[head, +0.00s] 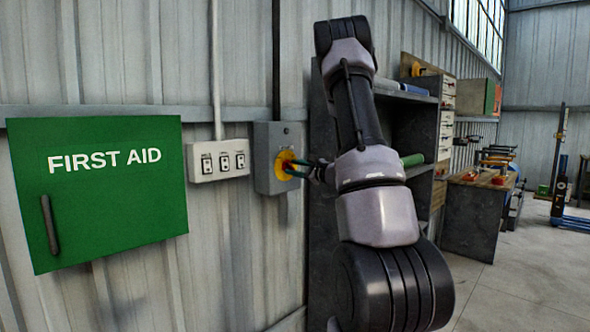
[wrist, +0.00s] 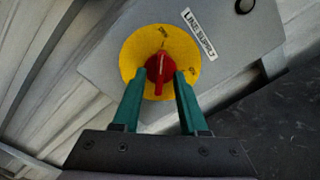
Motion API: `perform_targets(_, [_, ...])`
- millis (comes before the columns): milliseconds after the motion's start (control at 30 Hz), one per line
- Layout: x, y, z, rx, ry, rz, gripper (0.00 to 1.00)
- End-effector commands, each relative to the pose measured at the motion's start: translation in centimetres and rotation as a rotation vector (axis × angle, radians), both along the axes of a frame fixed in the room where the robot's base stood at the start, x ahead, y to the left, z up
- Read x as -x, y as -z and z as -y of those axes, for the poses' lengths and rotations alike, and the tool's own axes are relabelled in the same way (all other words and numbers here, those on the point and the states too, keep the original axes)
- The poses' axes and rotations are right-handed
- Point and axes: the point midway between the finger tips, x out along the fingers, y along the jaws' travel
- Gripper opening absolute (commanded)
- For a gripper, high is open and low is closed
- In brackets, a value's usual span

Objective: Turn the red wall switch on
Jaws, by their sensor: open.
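The red wall switch (wrist: 159,68) is a rotary knob on a round yellow plate (wrist: 131,50), fixed to a grey box (head: 268,148) on the corrugated wall. In the wrist view its narrow handle points down in the picture, toward my gripper. My gripper (wrist: 158,78) is open, with one green finger on each side of the knob. I cannot tell whether the fingers touch it. In the head view my gripper (head: 300,168) reaches the switch from the right and hides part of it. Dark marks on the yellow plate are too blurred to read surely.
A white box with several small switches (head: 220,160) is just left of the grey box. A green first aid cabinet (head: 100,190) hangs farther left. Dark shelving (head: 322,230) stands behind my arm, and a workbench (head: 475,212) is farther right. Open floor lies at the right.

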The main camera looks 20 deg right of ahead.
Motion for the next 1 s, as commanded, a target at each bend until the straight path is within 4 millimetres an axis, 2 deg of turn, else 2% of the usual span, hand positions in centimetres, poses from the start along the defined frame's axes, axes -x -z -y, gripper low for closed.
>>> perform_targets(100, [0.02, 0.01, 0.0, 0.0, 0.0, 0.0, 0.42])
perform_targets(133, [0.02, 0.01, 0.0, 0.0, 0.0, 0.0, 0.39])
perform_targets(233, [0.03, 0.01, 0.0, 0.0, 0.0, 0.0, 0.0])
perform_targets(667, [0.06, 0.03, -0.01, -0.036, -0.001, -0.014, 0.0])
perform_targets(1000, [0.1, 0.08, 0.05, -0.245, 0.001, -0.09, 0.0])
